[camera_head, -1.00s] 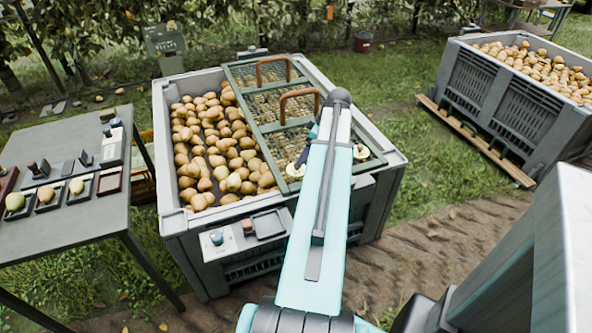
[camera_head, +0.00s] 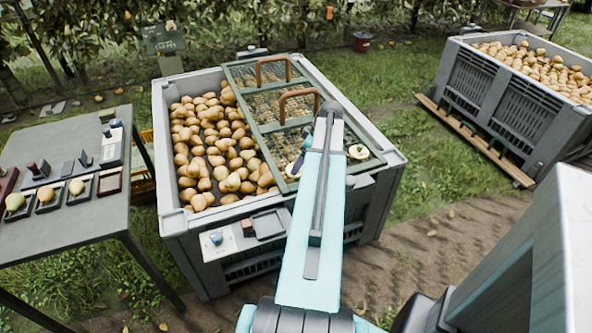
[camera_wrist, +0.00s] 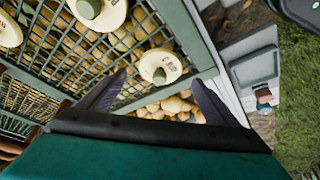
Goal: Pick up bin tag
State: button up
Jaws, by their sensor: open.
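Round cream discs with grey-green knobs, which look like the bin tags, lie on the green mesh lid over the pear bin. In the wrist view one disc (camera_wrist: 174,70) sits just beyond and between my fingers, apart from them. Another disc (camera_wrist: 112,14) is at the top, and a third (camera_wrist: 7,32) is at the left edge. My gripper (camera_wrist: 160,78) is open and empty above the lid. In the head view one disc (camera_head: 358,152) shows right of my arm and part of another (camera_head: 291,171) left of it. My arm hides most of my gripper there.
The mesh lid (camera_head: 262,128) has two raised brown handles (camera_head: 297,95) behind my arm. The grey bin (camera_head: 187,222) has a small tray (camera_head: 270,224) on its front rim. A table (camera_head: 70,222) stands left, and another full bin (camera_head: 490,90) stands right.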

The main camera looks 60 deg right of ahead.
jog(key=shift+x, duration=2)
jog(key=c, duration=1.1)
